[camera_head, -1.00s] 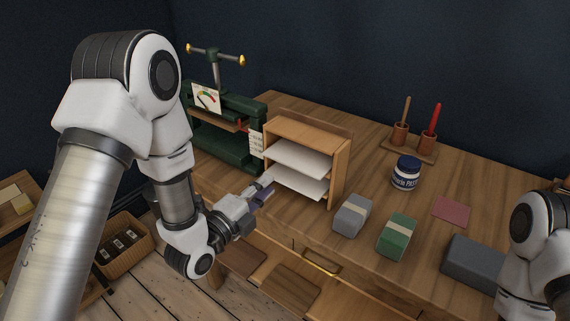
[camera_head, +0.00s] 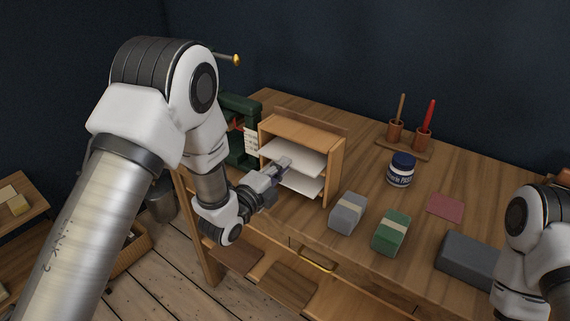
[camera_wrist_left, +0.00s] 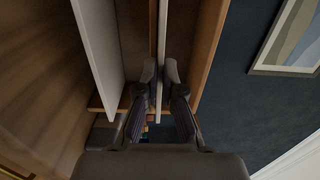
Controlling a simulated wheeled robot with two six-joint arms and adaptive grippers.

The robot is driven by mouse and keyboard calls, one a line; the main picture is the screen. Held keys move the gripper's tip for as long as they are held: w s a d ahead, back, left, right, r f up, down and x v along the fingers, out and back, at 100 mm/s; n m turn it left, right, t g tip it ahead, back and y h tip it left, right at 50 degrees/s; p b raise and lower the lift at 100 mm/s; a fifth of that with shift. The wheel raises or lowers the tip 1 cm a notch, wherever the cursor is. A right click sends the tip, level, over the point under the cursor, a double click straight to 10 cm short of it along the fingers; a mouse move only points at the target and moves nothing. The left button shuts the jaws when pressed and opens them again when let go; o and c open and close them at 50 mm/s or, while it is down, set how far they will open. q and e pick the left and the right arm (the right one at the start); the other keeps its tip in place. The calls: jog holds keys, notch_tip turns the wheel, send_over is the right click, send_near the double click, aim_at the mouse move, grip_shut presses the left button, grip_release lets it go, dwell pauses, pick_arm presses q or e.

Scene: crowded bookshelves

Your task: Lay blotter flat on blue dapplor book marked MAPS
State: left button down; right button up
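The small wooden rack (camera_head: 339,167) stands on the bench with white sheets, which look like blotters, on its levels. The upper sheet (camera_head: 296,157) and lower sheet (camera_head: 300,184) stick out at the front. My left gripper (camera_head: 284,164) is at the rack's open front, by the upper sheet. In the left wrist view its fingertips (camera_wrist_left: 159,73) lie close on either side of one thin sheet (camera_wrist_left: 162,30); whether they press on it is unclear. Another sheet (camera_wrist_left: 98,45) is to the left there. I cannot make out a blue book marked MAPS. My right gripper is out of view.
A grey bundle (camera_head: 348,214), a green bundle (camera_head: 391,233), a paste jar (camera_head: 401,170), a reddish square (camera_head: 445,207) and a dark grey block (camera_head: 467,259) are on the bench. A green press (camera_head: 240,143) stands left of the rack, partly behind my arm. An open drawer lies below.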

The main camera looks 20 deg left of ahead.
pick_arm(q)
jog(key=s+a+r+p, duration=0.2)
jog(key=s+r+p, duration=0.1)
jog(key=s+p, duration=0.2)
jog(key=s+a+r+p, duration=0.2)
jog(key=s+r+p, duration=0.2)
jog(key=s, duration=0.4)
jog(key=shift+s+a+r+p, duration=0.15)
jog(key=shift+a+r+p, duration=0.1)
jog(key=shift+p, duration=0.2)
dwell(0.3)
